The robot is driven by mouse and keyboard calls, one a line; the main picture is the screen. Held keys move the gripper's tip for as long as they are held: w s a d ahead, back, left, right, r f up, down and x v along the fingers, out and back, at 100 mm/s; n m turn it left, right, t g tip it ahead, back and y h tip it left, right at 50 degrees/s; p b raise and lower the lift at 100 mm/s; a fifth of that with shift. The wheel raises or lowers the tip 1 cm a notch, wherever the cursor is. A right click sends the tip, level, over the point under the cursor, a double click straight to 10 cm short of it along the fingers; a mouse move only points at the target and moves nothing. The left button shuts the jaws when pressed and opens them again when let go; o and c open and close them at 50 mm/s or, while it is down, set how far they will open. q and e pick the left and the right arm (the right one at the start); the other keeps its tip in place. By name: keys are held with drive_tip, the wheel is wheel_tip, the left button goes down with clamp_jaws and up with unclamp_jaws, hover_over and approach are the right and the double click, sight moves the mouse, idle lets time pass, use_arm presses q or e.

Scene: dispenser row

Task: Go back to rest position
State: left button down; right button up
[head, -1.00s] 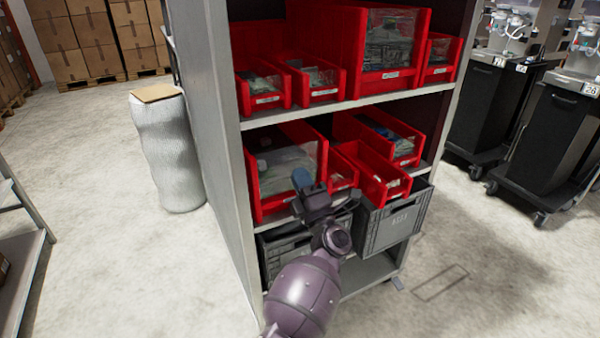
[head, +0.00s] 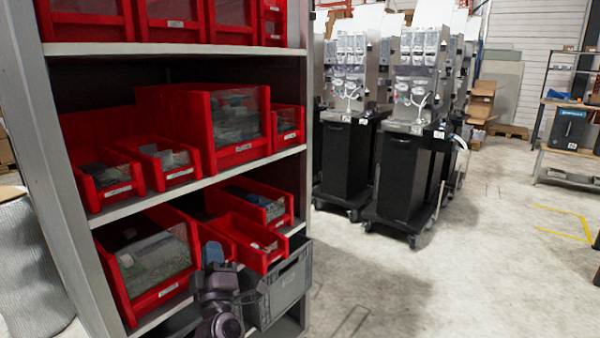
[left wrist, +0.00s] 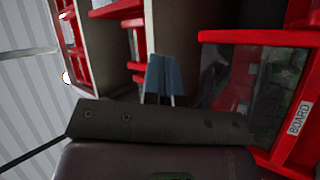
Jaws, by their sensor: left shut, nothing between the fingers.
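My left gripper (head: 213,255) is low in the head view, in front of the shelf's lower red bins. Its blue fingertips are together with nothing between them. In the left wrist view the blue fingers (left wrist: 163,78) point toward the shelf's compartments, with a large red bin (left wrist: 285,110) labelled BOARD close on the right. My right gripper is in neither view now.
The grey shelf (head: 75,210) holds several red bins (head: 145,255). A grey crate (head: 282,290) sticks out at its lower right. Black dispenser machines (head: 405,175) on wheels stand behind to the right. The floor (head: 480,270) at right is open.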

use_arm(q)
drive_tip(key=s+a+f+m+g+h+p, duration=0.2)
drive_tip(key=s+f+m+g+p, duration=0.1)
drive_tip(key=s, duration=1.2)
drive_tip(key=s+a+f+m+g+h+p, duration=0.2)
drive_tip(key=s+f+m+g, duration=0.3)
drive_tip(key=s, duration=1)
drive_tip(key=s+a+f+m+g+h+p, duration=0.3)
drive_tip(key=s+f+m, duration=0.4)
drive_tip(key=s+f, duration=0.4)
drive_tip(key=s+a+g+p, duration=0.1)
drive_tip(key=s, duration=0.3)
drive_tip(key=shift+a+m, duration=0.15)
drive_tip(key=shift+m, duration=0.25)
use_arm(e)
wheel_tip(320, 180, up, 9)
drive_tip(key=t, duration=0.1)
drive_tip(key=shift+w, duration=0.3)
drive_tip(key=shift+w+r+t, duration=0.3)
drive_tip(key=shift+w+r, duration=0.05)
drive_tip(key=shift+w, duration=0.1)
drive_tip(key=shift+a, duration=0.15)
